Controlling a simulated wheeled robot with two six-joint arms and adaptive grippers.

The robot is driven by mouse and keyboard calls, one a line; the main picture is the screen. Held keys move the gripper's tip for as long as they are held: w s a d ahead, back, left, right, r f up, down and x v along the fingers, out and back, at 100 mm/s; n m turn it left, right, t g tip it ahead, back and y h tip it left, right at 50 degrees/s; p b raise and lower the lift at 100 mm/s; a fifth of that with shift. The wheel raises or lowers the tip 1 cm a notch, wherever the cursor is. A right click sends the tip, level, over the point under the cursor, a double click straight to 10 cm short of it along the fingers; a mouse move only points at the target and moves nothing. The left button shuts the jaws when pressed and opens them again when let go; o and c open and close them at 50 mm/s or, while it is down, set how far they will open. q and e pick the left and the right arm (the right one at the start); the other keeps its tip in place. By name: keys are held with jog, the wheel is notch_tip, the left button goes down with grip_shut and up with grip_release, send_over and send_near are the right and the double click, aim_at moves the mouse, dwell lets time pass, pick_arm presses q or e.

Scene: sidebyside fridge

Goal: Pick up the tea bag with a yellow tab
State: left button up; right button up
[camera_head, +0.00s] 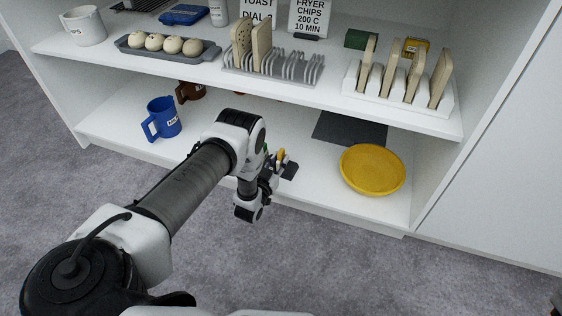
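My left arm reaches in from the left, and its gripper (284,168) is at the front of the lower shelf. A small yellow piece (281,155) shows right at the fingers. It may be the yellow tab of the tea bag, but it is too small to be sure. The tea bag itself cannot be made out, and the wrist hides part of this spot. Whether the fingers are open or shut on it cannot be told. My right gripper is not in view.
The lower shelf holds a blue mug (162,118), a brown mug (190,91), a dark mat (350,130) and a yellow plate (372,169). The upper shelf (330,92) overhangs, with an egg tray (122,46), a wire rack (300,70) and a toast holder (380,88). Grey floor lies in front.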

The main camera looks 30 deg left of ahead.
pick_arm(q)
jog(key=shift+c, duration=1)
